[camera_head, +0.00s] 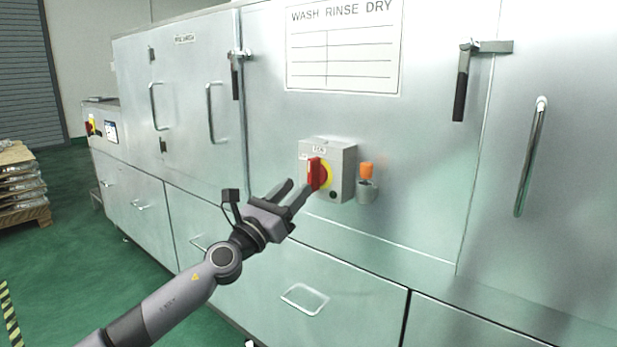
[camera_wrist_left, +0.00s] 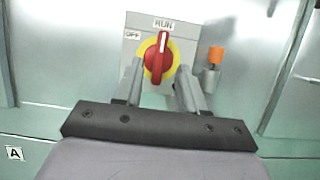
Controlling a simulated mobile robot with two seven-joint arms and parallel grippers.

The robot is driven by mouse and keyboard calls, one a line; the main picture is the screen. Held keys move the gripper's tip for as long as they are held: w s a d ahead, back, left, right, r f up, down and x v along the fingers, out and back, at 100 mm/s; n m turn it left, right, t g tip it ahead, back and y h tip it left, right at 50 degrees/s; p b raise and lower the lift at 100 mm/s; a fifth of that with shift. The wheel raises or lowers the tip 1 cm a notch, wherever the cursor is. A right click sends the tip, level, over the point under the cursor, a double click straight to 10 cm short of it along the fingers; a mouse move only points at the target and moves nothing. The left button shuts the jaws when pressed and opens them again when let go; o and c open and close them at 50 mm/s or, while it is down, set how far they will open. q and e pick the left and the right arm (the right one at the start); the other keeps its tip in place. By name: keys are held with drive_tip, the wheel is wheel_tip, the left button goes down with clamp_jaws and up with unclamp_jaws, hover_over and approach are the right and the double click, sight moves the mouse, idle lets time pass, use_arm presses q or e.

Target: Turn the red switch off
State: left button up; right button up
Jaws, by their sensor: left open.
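The red switch (camera_head: 315,174) is a rotary handle on a yellow disc, on the front of a grey box (camera_head: 343,158) fixed to the metal machine. In the left wrist view the red switch (camera_wrist_left: 158,58) stands near upright, its white mark towards the RUN label (camera_wrist_left: 163,24). The OFF label (camera_wrist_left: 132,35) is at the upper left. My left gripper (camera_head: 298,190) is open, its fingers pointing at the switch. In the left wrist view the fingers of my left gripper (camera_wrist_left: 158,80) lie on either side of the handle's lower part; I cannot tell whether they touch it. My right gripper is not in view.
An orange-topped fitting (camera_head: 367,177) sticks out just right of the box. Door handles (camera_head: 530,155) and latches (camera_head: 462,82) project from the machine (camera_head: 430,180). A loaded pallet (camera_head: 20,185) stands at the far left. The green floor (camera_head: 80,270) is clear at the left.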

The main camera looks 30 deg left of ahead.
sight(309, 175)
use_arm(q)
drive_tip(key=shift+x, duration=2.85)
drive_tip(key=shift+f, duration=0.15)
clamp_jaws()
